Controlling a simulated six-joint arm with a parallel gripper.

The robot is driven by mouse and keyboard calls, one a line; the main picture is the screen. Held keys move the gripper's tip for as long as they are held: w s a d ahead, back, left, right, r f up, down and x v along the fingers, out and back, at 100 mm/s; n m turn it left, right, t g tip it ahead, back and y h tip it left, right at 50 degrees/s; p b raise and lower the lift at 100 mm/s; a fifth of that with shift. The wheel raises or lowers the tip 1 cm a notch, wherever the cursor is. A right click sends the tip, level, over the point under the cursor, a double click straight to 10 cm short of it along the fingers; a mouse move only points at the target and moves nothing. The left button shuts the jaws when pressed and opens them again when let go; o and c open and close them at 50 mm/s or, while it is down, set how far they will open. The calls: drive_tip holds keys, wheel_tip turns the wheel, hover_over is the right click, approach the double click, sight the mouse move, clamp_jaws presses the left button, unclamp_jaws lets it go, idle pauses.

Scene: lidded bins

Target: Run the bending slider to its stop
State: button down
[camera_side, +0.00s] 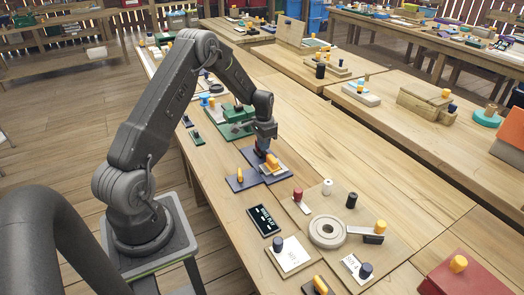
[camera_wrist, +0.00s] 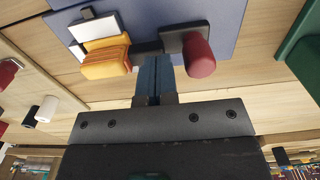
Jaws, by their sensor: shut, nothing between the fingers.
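A blue board (camera_side: 278,177) lies on the bench below my gripper (camera_side: 262,151). An upright yellow block (camera_side: 271,162) stands on it, close beside my fingertips. In the wrist view, the blue board (camera_wrist: 232,12) carries the ribbed yellow block (camera_wrist: 106,57) with white pieces, and a red knob (camera_wrist: 200,56) on a dark base. My gripper (camera_wrist: 154,62) is shut and empty, its fingers between the yellow block and the red knob. A dark bar runs behind the fingertips. Whether they touch anything, and which part is the bending slider, I cannot tell.
A smaller blue board (camera_side: 241,184) with a yellow peg lies to the left. A green board (camera_side: 238,131) lies behind. A wooden board with a grey ring (camera_side: 327,231) and several knobs stands in front. Bare bench (camera_side: 330,150) lies to the right.

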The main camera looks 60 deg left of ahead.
drive_tip(key=shift+a, duration=2.15)
drive_tip(key=shift+d, duration=0.8)
drive_tip(key=shift+r, duration=3.5)
drive_tip(key=shift+r, duration=0.1)
